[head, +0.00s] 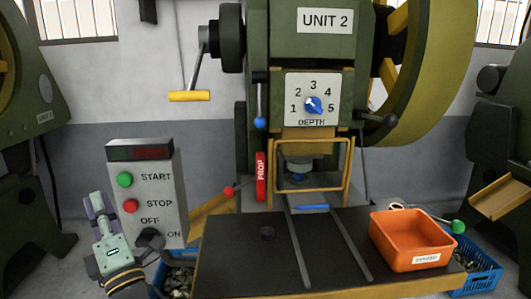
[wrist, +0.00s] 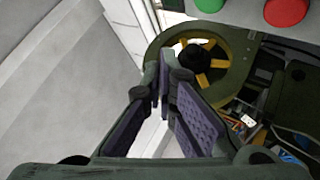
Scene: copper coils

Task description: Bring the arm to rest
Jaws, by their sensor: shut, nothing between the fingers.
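My gripper (head: 102,208) is at the left in the head view, beside the left edge of the grey control box (head: 161,205) and pointing upward. Its purple-padded fingers also show in the wrist view (wrist: 165,82), shut and with nothing held. My arm's wrist shows below the gripper, above the floor at the lower left. The box carries a green START button (head: 125,179), a red STOP button (head: 130,206) and a dark OFF/ON knob (head: 151,240). I cannot tell the exact gap between gripper and box.
A green press (head: 313,55) labelled UNIT 2 stands behind a dark table (head: 240,262). An orange bin (head: 411,243) sits on the table's right side. Blue crates (head: 484,270) stand low at both sides. A yellow-handled crank (head: 189,96) sticks out left of the press.

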